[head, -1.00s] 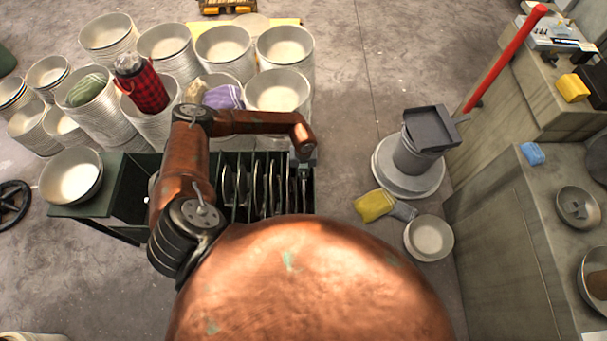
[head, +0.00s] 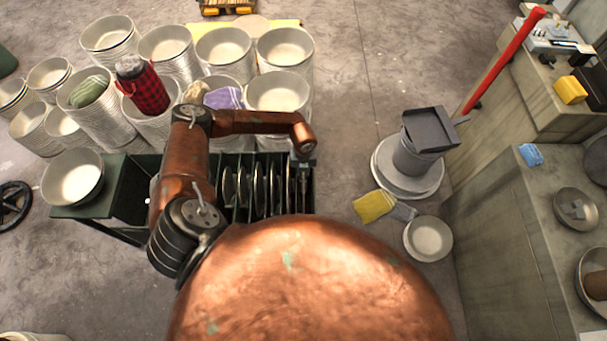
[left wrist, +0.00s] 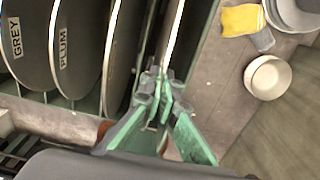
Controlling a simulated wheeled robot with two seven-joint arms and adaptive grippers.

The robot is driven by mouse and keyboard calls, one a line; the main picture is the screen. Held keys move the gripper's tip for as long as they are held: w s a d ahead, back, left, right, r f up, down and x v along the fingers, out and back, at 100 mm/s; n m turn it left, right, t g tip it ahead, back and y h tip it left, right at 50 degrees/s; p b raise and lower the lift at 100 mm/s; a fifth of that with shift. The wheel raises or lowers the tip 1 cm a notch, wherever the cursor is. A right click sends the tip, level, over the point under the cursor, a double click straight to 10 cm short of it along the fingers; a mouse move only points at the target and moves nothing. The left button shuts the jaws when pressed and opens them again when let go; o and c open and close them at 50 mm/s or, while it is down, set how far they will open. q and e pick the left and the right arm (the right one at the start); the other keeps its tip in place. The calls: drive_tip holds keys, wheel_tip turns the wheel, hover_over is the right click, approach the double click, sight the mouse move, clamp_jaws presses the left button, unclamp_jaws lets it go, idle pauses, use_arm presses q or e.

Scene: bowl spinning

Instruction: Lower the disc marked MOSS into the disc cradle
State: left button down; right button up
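The disc cradle is a dark green slotted rack (head: 312,207) below my left arm in the head view. Several discs stand upright in its slots; the left wrist view shows labels on the GREY disc (left wrist: 32,62) and the PLUM disc (left wrist: 84,45). My left gripper (head: 303,166) is over the cradle's right end. In the left wrist view its green fingers (left wrist: 164,98) close on the rim of an upright disc (left wrist: 173,38), seen nearly edge-on between the cradle's right wall and an unlabelled disc (left wrist: 124,50). No MOSS label shows. My right gripper is out of view.
To the right are a grey pedestal (head: 412,160), a yellow cloth (head: 374,206) and a bowl (head: 429,239) on the floor. Floor between cradle and cloth is clear.

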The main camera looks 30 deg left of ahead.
use_arm(q)
drive_tip(key=shift+r+p, duration=0.7)
drive_tip(key=shift+r, duration=0.25)
drive_tip(key=shift+r+p, duration=1.9)
drive_tip(key=shift+r, duration=0.5)
